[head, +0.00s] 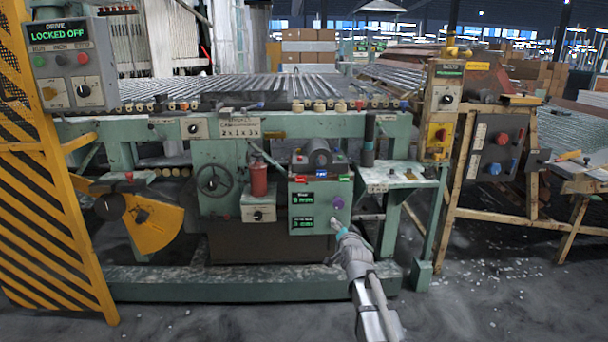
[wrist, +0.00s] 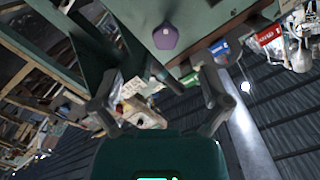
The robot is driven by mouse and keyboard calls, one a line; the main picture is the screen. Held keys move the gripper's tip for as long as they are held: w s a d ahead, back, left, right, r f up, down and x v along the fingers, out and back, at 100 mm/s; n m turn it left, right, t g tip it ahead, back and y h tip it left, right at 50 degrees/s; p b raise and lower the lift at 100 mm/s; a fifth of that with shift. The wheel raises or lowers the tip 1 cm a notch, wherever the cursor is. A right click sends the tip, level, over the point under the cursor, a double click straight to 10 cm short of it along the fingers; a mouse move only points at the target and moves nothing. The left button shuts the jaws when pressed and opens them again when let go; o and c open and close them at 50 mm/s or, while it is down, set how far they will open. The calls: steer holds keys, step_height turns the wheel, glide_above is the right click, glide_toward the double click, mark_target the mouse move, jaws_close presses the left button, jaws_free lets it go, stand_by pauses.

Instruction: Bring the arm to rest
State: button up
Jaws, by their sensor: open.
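My arm (head: 372,292) reaches up from the bottom right of the head view toward the green control box on the machine. My gripper (head: 338,222) is at the box's lower right corner, just below a purple knob (head: 338,203). In the wrist view my gripper (wrist: 158,92) has its two fingers spread wide with nothing between them. The purple knob (wrist: 165,37) shows ahead of and above the fingers, apart from them. The gripper is small in the head view, so whether it touches the box cannot be told there.
The control box (head: 309,225) has two green displays. A drive panel (head: 72,62) reading "LOCKED OFF" stands at left beside a yellow striped guard (head: 40,190). A small green side table (head: 390,178) is right of the box. Grey floor (head: 490,290) is open at lower right.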

steer(key=s+a+f+n+g+p, duration=0.1)
steer(key=s+f+n+g+p, duration=0.15)
steer(key=s+f+g, duration=0.35)
steer(key=s+a+f+n+g+p, duration=0.1)
steer(key=s+f+n+g+p, duration=0.15)
steer(key=s, duration=0.65)
steer(key=s+d+n+g+p, duration=0.25)
steer(key=s+g, duration=0.55)
steer(key=s, duration=0.9)
step_height(320, 180, up, 38)
steer(key=p, duration=3.8)
steer(key=shift+h, duration=0.3)
